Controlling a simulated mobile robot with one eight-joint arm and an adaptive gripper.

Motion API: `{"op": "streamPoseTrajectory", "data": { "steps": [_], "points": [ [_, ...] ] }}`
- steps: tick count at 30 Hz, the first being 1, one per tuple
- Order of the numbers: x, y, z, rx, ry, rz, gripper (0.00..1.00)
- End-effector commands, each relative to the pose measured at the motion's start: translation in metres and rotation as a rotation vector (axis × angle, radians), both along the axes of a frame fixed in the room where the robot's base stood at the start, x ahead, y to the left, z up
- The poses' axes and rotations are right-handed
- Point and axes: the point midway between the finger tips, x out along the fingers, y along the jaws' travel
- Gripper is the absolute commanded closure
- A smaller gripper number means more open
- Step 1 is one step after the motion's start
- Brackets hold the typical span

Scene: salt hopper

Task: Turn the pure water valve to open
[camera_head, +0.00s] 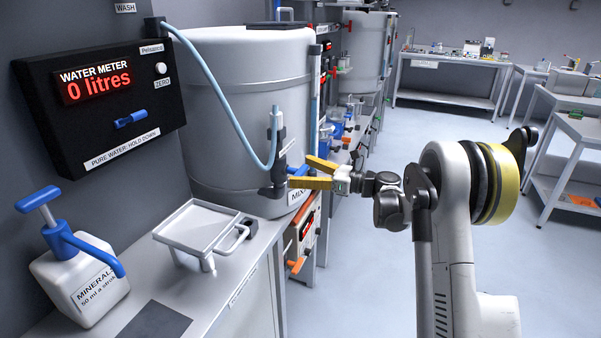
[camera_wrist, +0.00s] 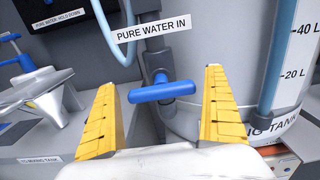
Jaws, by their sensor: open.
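The pure water valve has a blue bar handle (camera_wrist: 162,91) on a dark pipe fitting, below a "PURE WATER IN" label (camera_wrist: 153,32). The handle lies nearly level, its right end slightly higher. In the head view the dark valve body (camera_head: 272,185) is low on the front of the big grey tank (camera_head: 245,100), and the handle (camera_head: 299,170) shows between my fingers. My gripper (camera_head: 300,171) is open, its yellow fingers one on each side of the handle. In the wrist view my gripper (camera_wrist: 160,80) shows gaps between both fingers and the handle ends.
A water meter (camera_head: 97,82) on the wall reads 0 litres and has a blue lever (camera_head: 130,119) labelled "PURE WATER: HOLD DOWN". A pale hose (camera_head: 222,90) runs to the valve. A tray (camera_head: 197,225) and a mineral pump bottle (camera_head: 80,283) stand on the bench.

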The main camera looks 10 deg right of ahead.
Motion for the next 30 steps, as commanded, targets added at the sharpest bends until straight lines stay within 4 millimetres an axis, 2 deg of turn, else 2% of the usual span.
{"op": "streamPoseTrajectory", "data": {
  "steps": [2,6,7,20,30],
  "points": [
    [-0.0001,-0.0002,0.0001,0.0,0.0,0.0,0.03],
    [-0.0002,-0.0003,0.0,0.0,0.0,0.0,0.46],
    [-0.0002,-0.0003,-0.0001,0.0,0.0,0.0,0.51],
    [-0.0009,-0.0004,-0.0005,-0.03,-0.04,0.0,0.52],
    [-0.0026,0.0004,-0.001,-0.171,-0.232,0.001,0.52]
  ]
}}
